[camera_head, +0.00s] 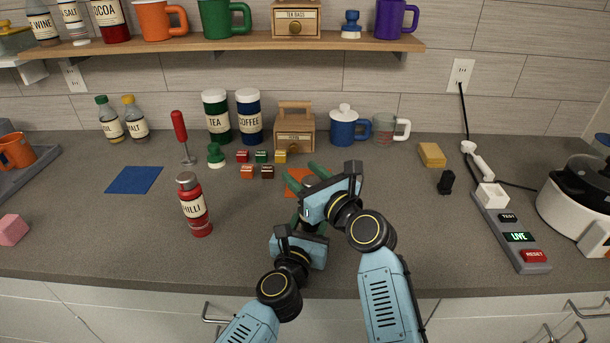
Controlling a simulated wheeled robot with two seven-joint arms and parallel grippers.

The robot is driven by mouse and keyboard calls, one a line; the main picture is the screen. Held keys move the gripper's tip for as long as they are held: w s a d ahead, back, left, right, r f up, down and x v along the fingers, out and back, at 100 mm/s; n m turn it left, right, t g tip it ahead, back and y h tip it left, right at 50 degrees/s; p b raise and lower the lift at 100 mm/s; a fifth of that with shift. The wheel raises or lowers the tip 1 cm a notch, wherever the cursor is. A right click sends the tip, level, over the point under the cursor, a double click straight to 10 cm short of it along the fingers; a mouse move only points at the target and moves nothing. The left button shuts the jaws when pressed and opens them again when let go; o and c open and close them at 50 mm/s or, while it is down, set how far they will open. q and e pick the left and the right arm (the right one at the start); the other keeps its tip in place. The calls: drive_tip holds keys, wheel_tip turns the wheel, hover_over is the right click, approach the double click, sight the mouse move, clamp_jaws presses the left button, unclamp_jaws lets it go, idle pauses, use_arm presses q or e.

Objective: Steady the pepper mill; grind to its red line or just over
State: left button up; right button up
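What looks like the pepper mill, a dark upright thing with a grey top (308,182), stands at the orange mat (292,187). It is mostly hidden by my grippers, and its red line does not show. My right gripper (303,173) is at the top, its green fingers apart on either side of the grey top. My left gripper (309,216) is lower, with its fingers around or beside the dark body. I cannot tell whether either gripper touches or clamps it.
A red chilli bottle (195,205) stands left of my grippers. Several small coloured cubes (261,156) and a wooden box (294,132) are behind. A blue mat (134,180) lies at left. A box with a lit LIVE display (519,237) is at right.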

drive_tip(key=shift+o, duration=0.7)
drive_tip(key=v, duration=1.2)
